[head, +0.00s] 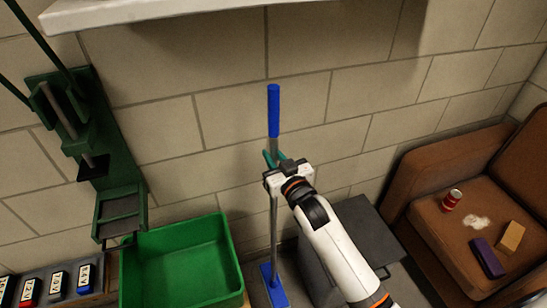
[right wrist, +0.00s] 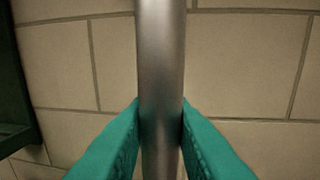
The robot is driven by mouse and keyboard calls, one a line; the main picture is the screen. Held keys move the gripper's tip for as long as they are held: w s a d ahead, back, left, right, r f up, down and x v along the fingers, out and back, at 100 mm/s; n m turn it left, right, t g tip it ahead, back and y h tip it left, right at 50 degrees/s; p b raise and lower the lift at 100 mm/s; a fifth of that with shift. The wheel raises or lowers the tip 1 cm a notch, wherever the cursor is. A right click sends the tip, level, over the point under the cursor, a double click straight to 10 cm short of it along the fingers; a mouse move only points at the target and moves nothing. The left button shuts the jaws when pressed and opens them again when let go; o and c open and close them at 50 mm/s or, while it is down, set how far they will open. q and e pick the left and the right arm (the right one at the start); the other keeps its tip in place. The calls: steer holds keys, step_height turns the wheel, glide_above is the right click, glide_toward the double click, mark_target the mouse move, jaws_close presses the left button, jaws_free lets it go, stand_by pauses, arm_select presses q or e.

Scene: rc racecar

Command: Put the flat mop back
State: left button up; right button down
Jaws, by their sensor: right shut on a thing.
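The flat mop has a blue grip (head: 273,110), a thin grey metal pole and a blue flat head (head: 272,286). It stands nearly upright close to the block wall in the middle of the head view. My right gripper (head: 274,160), with teal fingers, is shut on the pole below the blue grip. In the right wrist view the grey pole (right wrist: 161,80) runs vertically between the two teal fingertips, which touch it on both sides. I cannot tell whether the mop head rests on the floor. My left gripper is not in view.
A green bin (head: 185,262) stands left of the mop. A green rack (head: 95,150) is on the wall at the left. A dark grey box (head: 365,235) is behind my right arm. A brown sofa (head: 440,165) holds a red can (head: 451,200) and two blocks. A white shelf (head: 150,8) overhangs above.

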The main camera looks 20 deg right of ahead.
stand_by(0.3)
steer(key=c, duration=1.3)
jaws_free()
steer(key=shift+f, duration=0.1)
steer(key=shift+s, duration=0.1)
steer(key=s, duration=0.4)
steer(key=s+d, duration=0.1)
steer(key=s, duration=0.6)
steer(key=shift+s+d, duration=0.35)
steer(key=shift+s, duration=0.05)
